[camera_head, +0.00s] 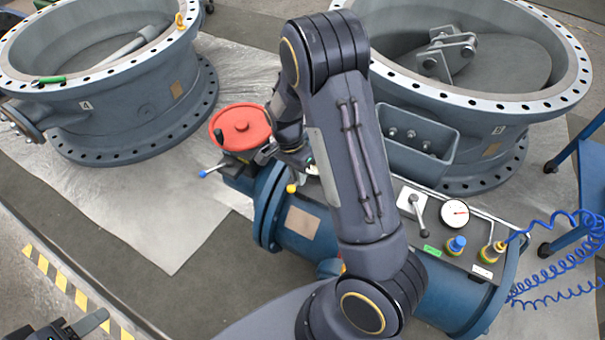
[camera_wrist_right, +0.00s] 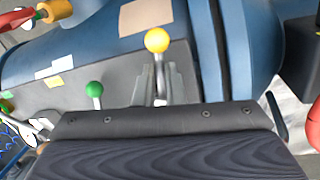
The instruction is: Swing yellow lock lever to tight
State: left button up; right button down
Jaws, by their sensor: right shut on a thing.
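The yellow lock lever shows its yellow ball knob (camera_head: 291,188) on the blue actuator beside my right forearm in the head view. In the right wrist view the yellow ball (camera_wrist_right: 157,40) stands on a thin metal shaft. My right gripper (camera_wrist_right: 160,88) is shut on that shaft just below the ball, with grey fingers on both sides. In the head view my right arm hides most of this gripper and the lever's base. My left gripper (camera_head: 78,328) is at the bottom left edge, only partly in frame and away from the valve parts.
A red handwheel (camera_head: 240,127) and a blue-tipped lever (camera_head: 203,174) are close by the right gripper. A green-knobbed lever (camera_wrist_right: 94,90) stands left of the yellow one. A gauge (camera_head: 454,213), fittings and blue coiled hose (camera_head: 570,262) lie to the right.

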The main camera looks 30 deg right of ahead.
jog(key=shift+w+m+y+p, duration=0.35)
jog(key=shift+w+m, duration=0.4)
jog(key=shift+m, duration=0.45)
jog(key=c, duration=1.5)
grip_release()
notch_tip(320, 180, up, 8)
jog(key=w+p, duration=0.1)
jog(key=shift+w+f+p, duration=0.15)
jog(key=shift+w+p, duration=0.15)
jog(key=shift+p, duration=0.05)
